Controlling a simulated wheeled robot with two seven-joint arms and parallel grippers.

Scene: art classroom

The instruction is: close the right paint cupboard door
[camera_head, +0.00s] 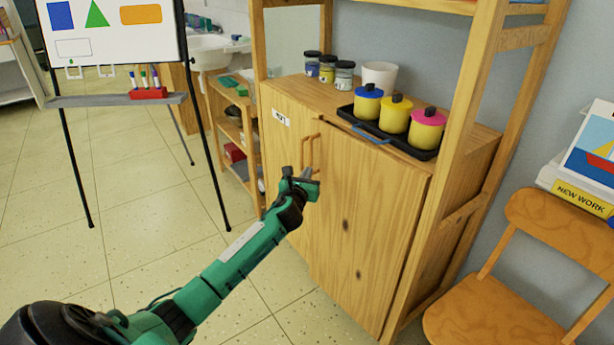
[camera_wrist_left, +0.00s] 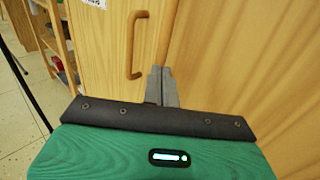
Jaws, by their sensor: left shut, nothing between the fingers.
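The wooden paint cupboard stands ahead with its left door (camera_head: 285,150) and right door (camera_head: 370,220) side by side. Two wooden bar handles sit close together at the middle; the left handle (camera_wrist_left: 135,45) and right handle (camera_wrist_left: 168,30) show in the left wrist view. My left gripper (camera_head: 305,180) is shut and empty, just below the handles. Its fingertips (camera_wrist_left: 162,75) overlap the right handle's lower end in the picture; contact is unclear. My right gripper is out of view.
On the cupboard top are a black tray (camera_head: 362,128) with coloured pots, several jars and a white cup (camera_head: 380,75). A wooden chair (camera_head: 520,270) stands at the right. A whiteboard easel (camera_head: 115,100) and low shelf (camera_head: 222,100) are left. Tiled floor in front is clear.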

